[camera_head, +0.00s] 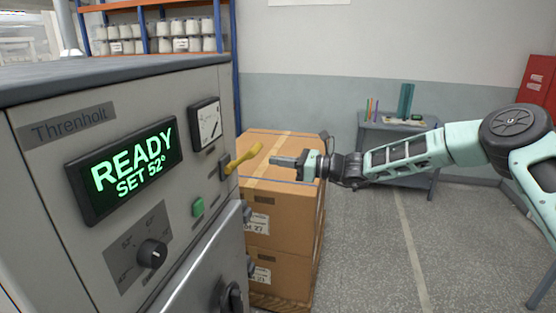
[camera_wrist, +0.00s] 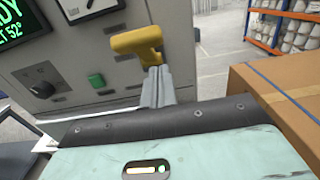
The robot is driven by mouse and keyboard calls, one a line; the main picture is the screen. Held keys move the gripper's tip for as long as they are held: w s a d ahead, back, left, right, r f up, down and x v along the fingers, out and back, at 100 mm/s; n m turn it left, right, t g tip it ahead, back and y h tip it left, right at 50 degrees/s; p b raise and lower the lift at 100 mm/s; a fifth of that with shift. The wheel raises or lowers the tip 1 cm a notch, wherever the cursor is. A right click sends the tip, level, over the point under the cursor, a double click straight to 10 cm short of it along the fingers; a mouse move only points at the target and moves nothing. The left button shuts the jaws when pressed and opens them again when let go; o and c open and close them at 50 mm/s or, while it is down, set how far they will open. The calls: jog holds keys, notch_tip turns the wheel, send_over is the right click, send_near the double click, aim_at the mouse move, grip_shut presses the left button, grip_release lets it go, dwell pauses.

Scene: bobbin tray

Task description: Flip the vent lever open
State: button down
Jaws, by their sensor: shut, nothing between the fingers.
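In the wrist view the lever (camera_wrist: 138,44) lies just past the tips of my shut fingers (camera_wrist: 157,75). Whether the fingertips touch it, I cannot tell.
The machine (camera_head: 60,200) has a lit display (camera_head: 125,170) reading READY SET 52°, a green button (camera_head: 198,207) and a black knob (camera_head: 152,253). Stacked cardboard boxes (camera_head: 285,215) stand behind and below my gripper. A small table (camera_head: 400,125) is at the back; the floor at right is open.

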jog(key=s+d+r+b, duration=0.3)
jog(key=d, duration=0.5)
jog(key=shift+d+r, duration=0.35)
jog(key=shift+r, duration=0.05)
jog(key=shift+s, duration=0.1)
